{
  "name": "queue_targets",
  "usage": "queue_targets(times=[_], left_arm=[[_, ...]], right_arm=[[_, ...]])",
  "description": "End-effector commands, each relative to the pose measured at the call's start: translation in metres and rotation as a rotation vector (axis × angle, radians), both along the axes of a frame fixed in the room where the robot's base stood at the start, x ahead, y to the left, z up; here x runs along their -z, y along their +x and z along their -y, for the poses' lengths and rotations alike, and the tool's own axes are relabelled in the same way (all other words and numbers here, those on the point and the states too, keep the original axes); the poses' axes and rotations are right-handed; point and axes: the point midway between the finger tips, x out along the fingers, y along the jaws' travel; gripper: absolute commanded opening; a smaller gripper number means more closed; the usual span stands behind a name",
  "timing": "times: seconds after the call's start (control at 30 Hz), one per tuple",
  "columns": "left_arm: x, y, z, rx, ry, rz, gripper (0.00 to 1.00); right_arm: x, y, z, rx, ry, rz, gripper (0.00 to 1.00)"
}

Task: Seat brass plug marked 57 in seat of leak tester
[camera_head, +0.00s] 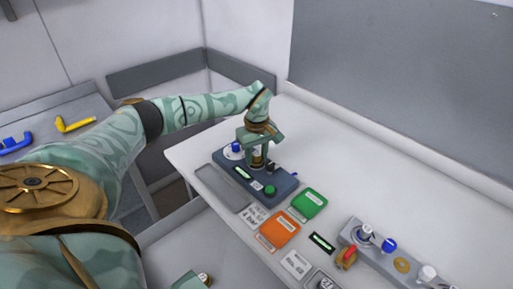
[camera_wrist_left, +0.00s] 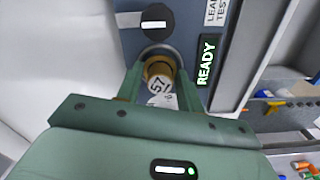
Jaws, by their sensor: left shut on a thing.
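The brass plug marked 57 (camera_wrist_left: 158,84) is between the fingers of my left gripper (camera_wrist_left: 155,90) in the wrist view, its numbered end facing the camera. In the head view my left gripper (camera_head: 258,148) points down over the leak tester (camera_head: 283,190), a blue-grey box with a green button. In the wrist view the tester's panel (camera_wrist_left: 190,25) has a lit READY display. A round grey ring (camera_wrist_left: 160,48) lies right behind the plug, at the seat. The fingers and plug cover most of it, so I cannot tell how deep the plug sits.
A grey tray (camera_head: 222,187) lies left of the tester. Green (camera_head: 310,203) and orange (camera_head: 278,229) bins stand to its right. A grey fixture with knobs (camera_head: 388,258) is at the lower right. The white bench behind is clear.

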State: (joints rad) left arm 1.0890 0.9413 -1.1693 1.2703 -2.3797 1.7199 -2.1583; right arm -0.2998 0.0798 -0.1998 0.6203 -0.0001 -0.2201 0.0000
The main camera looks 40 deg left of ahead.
Motion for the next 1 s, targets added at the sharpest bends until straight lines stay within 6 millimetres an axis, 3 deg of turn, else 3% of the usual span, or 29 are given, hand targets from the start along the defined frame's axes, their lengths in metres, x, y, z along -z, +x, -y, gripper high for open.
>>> queue_targets(times=[0.9,0.93,1.0], left_arm=[[0.0045,0.0001,0.0003,0.001,0.000,0.001,0.09],[0.0045,0.0001,0.0003,0.001,0.000,0.001,0.45],[0.0046,0.0000,0.0002,0.001,0.000,0.000,0.62]], right_arm=[[-0.0023,0.0002,-0.0001,0.000,0.000,0.001,0.36],[-0.0023,0.0002,-0.0001,0.000,0.000,0.001,0.36],[-0.0023,0.0002,-0.0001,0.000,0.000,0.001,0.36]])
